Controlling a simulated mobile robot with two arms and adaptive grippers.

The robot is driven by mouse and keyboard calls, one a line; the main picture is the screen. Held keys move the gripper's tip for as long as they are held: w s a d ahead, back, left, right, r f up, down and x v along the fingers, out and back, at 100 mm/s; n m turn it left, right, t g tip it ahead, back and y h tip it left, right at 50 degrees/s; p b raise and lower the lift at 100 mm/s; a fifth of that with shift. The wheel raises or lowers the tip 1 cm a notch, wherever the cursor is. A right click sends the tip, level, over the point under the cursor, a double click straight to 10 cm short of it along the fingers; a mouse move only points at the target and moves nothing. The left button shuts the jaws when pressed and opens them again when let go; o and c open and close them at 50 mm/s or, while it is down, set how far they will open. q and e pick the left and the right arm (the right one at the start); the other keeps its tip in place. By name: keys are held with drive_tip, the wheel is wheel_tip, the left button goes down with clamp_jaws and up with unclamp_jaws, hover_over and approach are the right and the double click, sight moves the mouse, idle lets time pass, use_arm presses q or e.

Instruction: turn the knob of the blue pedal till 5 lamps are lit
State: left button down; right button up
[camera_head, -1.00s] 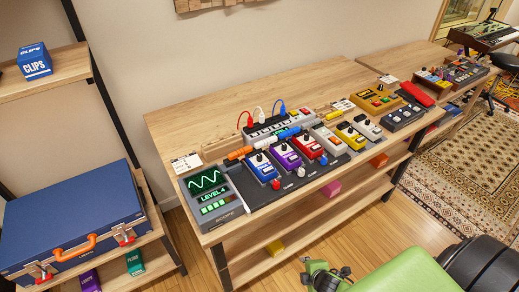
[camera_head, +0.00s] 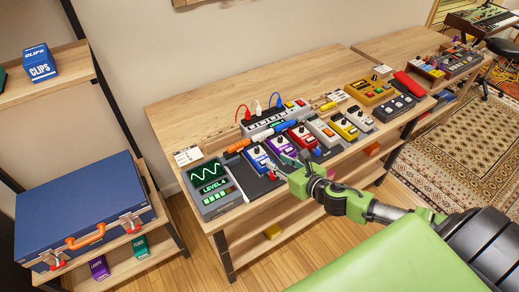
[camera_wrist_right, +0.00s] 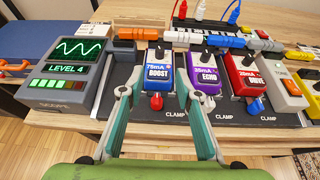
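Below the screen is a row of lamps (camera_wrist_right: 62,84), several lit. My right gripper (camera_head: 283,161) is open and empty above the front of the pedals. In the right wrist view its fingers (camera_wrist_right: 160,66) flank the blue pedal. My left gripper is not in view.
Purple (camera_wrist_right: 199,76) and red (camera_wrist_right: 246,75) pedals stand close at the right of the blue one. A power strip (camera_head: 274,119) with plugged cables lies behind. The tabletop (camera_head: 200,115) behind is clear.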

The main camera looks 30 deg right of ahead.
sight(258, 150)
drive_tip(key=p+x, duration=0.1)
drive_tip(key=x, duration=1.2)
drive_tip(key=shift+s+f, duration=0.1)
clamp_jaws()
